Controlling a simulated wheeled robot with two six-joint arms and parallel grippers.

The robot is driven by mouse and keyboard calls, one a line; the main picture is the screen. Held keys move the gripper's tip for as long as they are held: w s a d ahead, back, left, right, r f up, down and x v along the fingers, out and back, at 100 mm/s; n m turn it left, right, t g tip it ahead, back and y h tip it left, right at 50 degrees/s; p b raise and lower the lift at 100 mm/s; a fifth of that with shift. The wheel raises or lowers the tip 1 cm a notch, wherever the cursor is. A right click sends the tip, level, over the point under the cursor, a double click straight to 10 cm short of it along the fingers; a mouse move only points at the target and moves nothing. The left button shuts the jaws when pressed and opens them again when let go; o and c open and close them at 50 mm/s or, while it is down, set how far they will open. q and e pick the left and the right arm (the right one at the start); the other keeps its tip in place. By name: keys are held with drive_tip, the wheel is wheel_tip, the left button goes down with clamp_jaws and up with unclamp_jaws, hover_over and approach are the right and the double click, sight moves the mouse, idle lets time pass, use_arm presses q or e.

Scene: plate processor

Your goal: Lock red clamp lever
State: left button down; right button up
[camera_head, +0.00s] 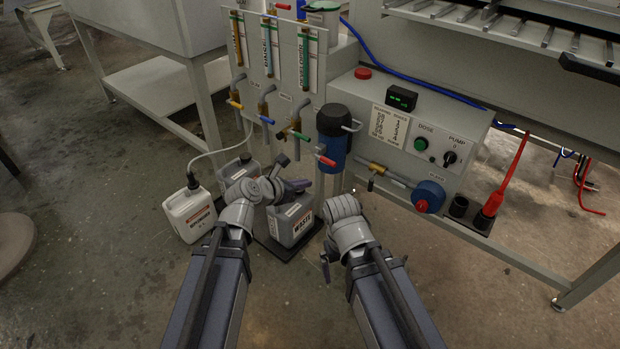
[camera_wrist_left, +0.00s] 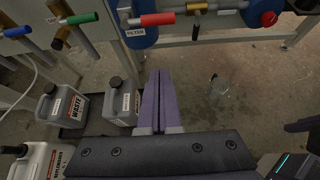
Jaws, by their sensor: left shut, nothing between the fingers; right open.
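Blue, yellow and green valve handles (camera_head: 267,119) line the panel left of the lever. A grey waste jug (camera_head: 291,222) and a white jug (camera_head: 190,213) stand below. A red upright handle (camera_head: 507,178) stands at the right.

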sight(325, 160)
use_arm(q)
drive_tip(key=b+x, duration=0.4)
drive_tip(key=x, duration=0.4)
use_arm(e)
wheel_tip(325, 160, down, 4)
drive_tip(key=f, duration=0.1)
use_arm(q)
drive_tip(key=shift+w+d+r+p, duration=0.15)
drive_tip(key=shift+w+r+p, duration=0.05)
drive_tip(key=shift+r+p, duration=0.45)
drive_tip(key=shift+w+d+r+p, duration=0.1)
drive_tip(key=shift+w+r+p, duration=0.05)
drive_tip(key=shift+r+p, duration=0.5)
drive_tip(key=shift+w+d+r+p, duration=0.2)
drive_tip(key=shift+r+p, duration=0.3)
drive_tip(key=shift+p, duration=0.3)
use_arm(e)
drive_tip(key=shift+r, duration=2.25)
use_arm(q)
drive_tip(key=shift+a, duration=0.15)
use_arm(e)
drive_tip(key=shift+d, duration=0.1)
